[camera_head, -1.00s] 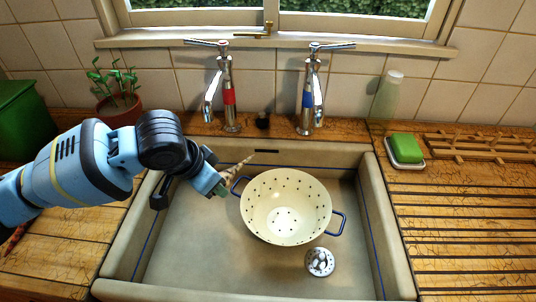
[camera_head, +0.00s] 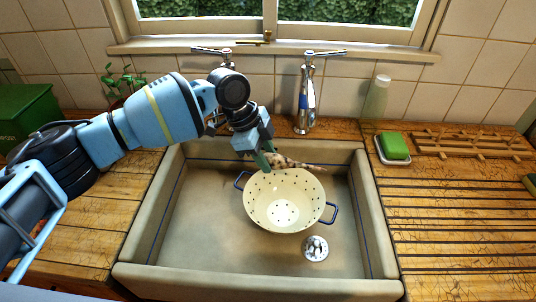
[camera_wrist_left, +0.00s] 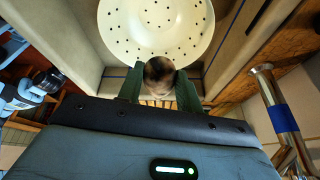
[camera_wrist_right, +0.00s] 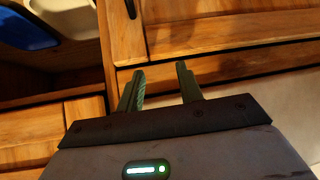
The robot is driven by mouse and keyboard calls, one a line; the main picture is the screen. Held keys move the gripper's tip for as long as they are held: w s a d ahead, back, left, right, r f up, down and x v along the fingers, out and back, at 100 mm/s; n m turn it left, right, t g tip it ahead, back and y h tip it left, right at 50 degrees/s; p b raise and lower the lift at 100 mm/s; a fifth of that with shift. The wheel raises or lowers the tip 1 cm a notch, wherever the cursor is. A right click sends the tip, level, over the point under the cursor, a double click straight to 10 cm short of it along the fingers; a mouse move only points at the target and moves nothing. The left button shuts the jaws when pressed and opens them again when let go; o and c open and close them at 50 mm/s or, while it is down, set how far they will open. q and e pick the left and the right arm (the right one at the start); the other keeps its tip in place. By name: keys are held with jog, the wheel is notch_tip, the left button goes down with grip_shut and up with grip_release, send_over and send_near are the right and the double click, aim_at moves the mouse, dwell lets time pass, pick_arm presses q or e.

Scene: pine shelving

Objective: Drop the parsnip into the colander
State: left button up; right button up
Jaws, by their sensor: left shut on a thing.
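The parsnip (camera_head: 292,163) is brown and tapered, and its thin tip points right in the head view. My left gripper (camera_head: 268,160) is shut on its thick end and holds it over the far rim of the colander. In the left wrist view the parsnip's dark round end (camera_wrist_left: 159,72) shows between the fingers (camera_wrist_left: 159,88). The cream colander (camera_head: 284,205) with blue handles and dark holes stands in the sink; its visible inside is empty. My right gripper (camera_wrist_right: 160,85) shows only in the right wrist view, with its fingers apart and nothing between them, before wooden cupboard fronts.
The pale sink (camera_head: 190,240) surrounds the colander. A metal strainer (camera_head: 315,248) lies in front of it. A tap with a blue band (camera_head: 306,95) stands behind the sink. Green soap (camera_head: 394,146) and a bottle (camera_head: 376,99) are at right; a potted plant (camera_head: 122,85) is behind my left arm.

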pick_arm(q)
jog(key=shift+w+d+r, duration=0.1)
jog(key=shift+d, duration=0.15)
pick_arm(e)
jog(key=shift+w+r, duration=0.1)
